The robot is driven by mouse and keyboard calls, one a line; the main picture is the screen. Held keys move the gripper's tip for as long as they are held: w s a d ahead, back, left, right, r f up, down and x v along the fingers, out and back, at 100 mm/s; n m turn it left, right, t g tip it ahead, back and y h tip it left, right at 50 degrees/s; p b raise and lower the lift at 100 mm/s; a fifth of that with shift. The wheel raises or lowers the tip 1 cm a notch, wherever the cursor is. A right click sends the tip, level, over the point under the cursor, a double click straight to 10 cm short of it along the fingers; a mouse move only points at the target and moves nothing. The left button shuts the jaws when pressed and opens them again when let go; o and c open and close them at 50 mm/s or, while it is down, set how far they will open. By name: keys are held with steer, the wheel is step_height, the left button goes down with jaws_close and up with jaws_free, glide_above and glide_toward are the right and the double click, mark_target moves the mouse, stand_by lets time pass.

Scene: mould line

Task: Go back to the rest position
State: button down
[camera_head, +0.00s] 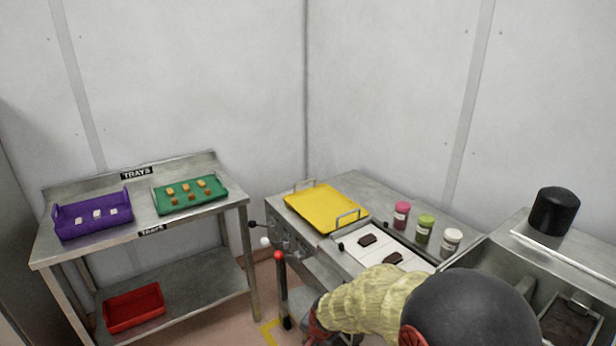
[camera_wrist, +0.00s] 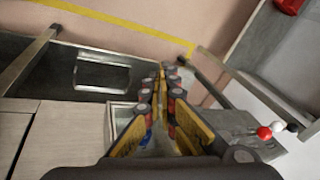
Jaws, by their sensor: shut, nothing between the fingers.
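My gripper (camera_wrist: 161,76) shows in the wrist view with its two fingers together at the tips and nothing between them. It points down past metal furniture toward the floor. In the head view my arm, in a pale yellow cover with a black rounded part, reaches in at the bottom right. The gripper's fingers cannot be made out there. The arm is in front of the steel bench (camera_head: 376,192) that carries a yellow tray (camera_head: 322,209).
Pink (camera_head: 401,215), green (camera_head: 424,228) and white (camera_head: 451,242) jars stand behind two dark pieces on a white surface. Red (camera_wrist: 264,133) and white knobs jut beside my gripper. The left table holds purple (camera_head: 93,226) and green (camera_head: 222,201) trays; a red tray (camera_head: 133,306) is below.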

steer(key=s+d+r+n, duration=0.2)
steer(key=s+d+r, duration=0.4)
steer(key=s+r, duration=0.3)
steer(key=s+d+r+n+t+h, duration=0.1)
steer(key=s+d+r+n, duration=0.1)
steer(key=s+d+r, duration=0.4)
steer(key=s+d+r+n, duration=0.2)
steer(key=s+d+r, duration=0.4)
steer(key=s+r, duration=0.6)
steer(key=shift+r+n+t+h+p, duration=0.3)
steer(key=shift+r+p, duration=0.1)
steer(key=shift+r, duration=0.15)
steer(key=shift+d, duration=0.1)
stand_by(0.6)
